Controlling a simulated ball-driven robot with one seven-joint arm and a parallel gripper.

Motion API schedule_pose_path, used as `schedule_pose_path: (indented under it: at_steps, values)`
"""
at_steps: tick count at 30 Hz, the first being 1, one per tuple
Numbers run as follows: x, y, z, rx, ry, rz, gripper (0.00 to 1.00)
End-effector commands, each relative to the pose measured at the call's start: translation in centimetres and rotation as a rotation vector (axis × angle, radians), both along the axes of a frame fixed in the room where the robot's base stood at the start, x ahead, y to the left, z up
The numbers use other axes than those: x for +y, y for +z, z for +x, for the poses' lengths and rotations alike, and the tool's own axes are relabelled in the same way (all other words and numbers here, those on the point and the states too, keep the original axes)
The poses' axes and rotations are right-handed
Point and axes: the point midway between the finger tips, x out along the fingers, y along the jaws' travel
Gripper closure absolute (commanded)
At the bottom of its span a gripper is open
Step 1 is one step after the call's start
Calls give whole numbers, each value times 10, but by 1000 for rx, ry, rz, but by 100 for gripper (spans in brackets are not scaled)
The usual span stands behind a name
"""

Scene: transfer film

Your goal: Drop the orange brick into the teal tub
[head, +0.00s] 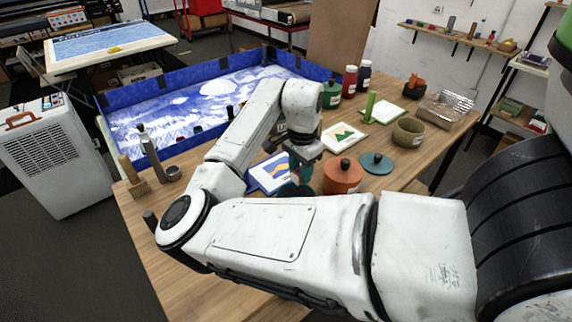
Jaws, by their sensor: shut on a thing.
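My gripper (303,171) points down over the near middle of the table. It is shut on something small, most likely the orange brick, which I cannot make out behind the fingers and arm. The teal tub (290,190) shows only as a dark teal strip just below my gripper, mostly hidden by my forearm. I cannot tell how far the fingertips are above or inside it. A flat teal lid (377,162) with a dark knob lies to the right on the table.
A terracotta lidded pot (342,177) stands close right of my gripper. A blue-framed picture (270,172) lies close left, and a white picture tile (343,137) behind. A brown bowl (408,132) stands farther right. A blue-walled tray (190,110) fills the table's back left.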

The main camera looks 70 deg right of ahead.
Motion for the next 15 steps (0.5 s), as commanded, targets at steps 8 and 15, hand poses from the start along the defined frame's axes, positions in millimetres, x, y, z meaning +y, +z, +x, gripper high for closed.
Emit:
schedule_pose_path:
  at_steps: [8,15]
  values:
    - [0,-22,0,0,0,1,100]
    - [0,-52,0,0,1,1,100]
